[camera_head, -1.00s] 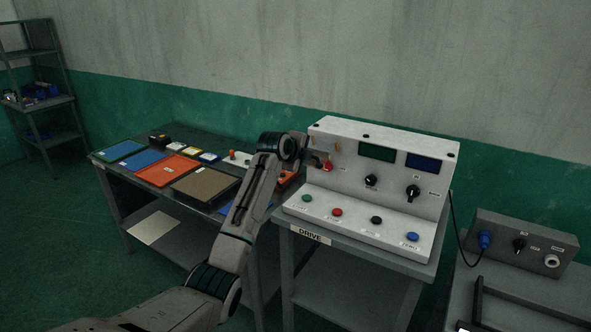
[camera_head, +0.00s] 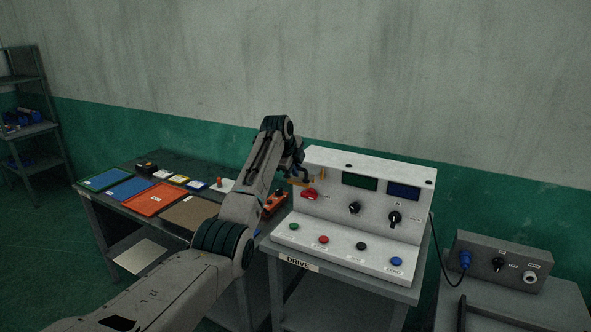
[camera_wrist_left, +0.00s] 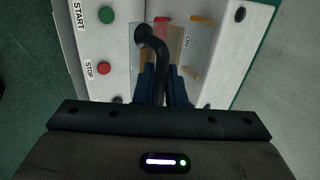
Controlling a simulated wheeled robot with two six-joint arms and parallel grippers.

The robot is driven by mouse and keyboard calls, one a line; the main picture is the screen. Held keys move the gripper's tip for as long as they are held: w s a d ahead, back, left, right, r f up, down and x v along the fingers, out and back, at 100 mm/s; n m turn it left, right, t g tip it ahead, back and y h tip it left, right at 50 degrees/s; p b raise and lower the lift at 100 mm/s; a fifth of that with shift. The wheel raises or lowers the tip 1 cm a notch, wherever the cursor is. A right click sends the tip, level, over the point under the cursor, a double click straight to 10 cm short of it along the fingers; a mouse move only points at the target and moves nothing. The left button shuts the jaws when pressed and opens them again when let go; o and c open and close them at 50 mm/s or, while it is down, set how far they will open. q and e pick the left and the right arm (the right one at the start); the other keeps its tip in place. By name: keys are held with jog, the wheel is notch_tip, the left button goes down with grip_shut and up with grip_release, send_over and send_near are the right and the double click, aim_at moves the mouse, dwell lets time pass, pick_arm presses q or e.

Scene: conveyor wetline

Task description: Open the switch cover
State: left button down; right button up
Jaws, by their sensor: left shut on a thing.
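The white control console (camera_head: 330,213) stands on a grey stand. A red switch (camera_head: 309,193) shows at the left of its sloped face. The clear switch cover (camera_wrist_left: 204,45) has orange hinge parts and a black bent handle (camera_wrist_left: 154,42); in the left wrist view it lies across a reddish patch. My left gripper (camera_wrist_left: 162,88) has its blue fingers shut on the handle. In the head view the left gripper (camera_head: 295,172) is at the console's upper left, by the switch. The cover is hard to make out there, and I cannot tell its exact angle.
Green, red, black and blue buttons (camera_head: 362,246) line the console's lower ledge. Dark knobs (camera_head: 354,208) and screens (camera_head: 360,182) are right of the switch. A bench with coloured trays (camera_head: 155,198) stands left. A grey box (camera_head: 502,262) with a cable stands right.

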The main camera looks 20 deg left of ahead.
pick_arm(q)
jog(key=c, duration=1.8)
grip_release()
jog(key=shift+o, duration=1)
jog(key=shift+w+a+f, duration=0.1)
jog(key=shift+w+f, duration=0.05)
jog(key=b+v, duration=0.5)
jog(key=v, duration=0.5)
jog(key=shift+s+r+b, duration=0.25)
jog(key=shift+r+b, duration=0.05)
jog(key=shift+a, duration=0.1)
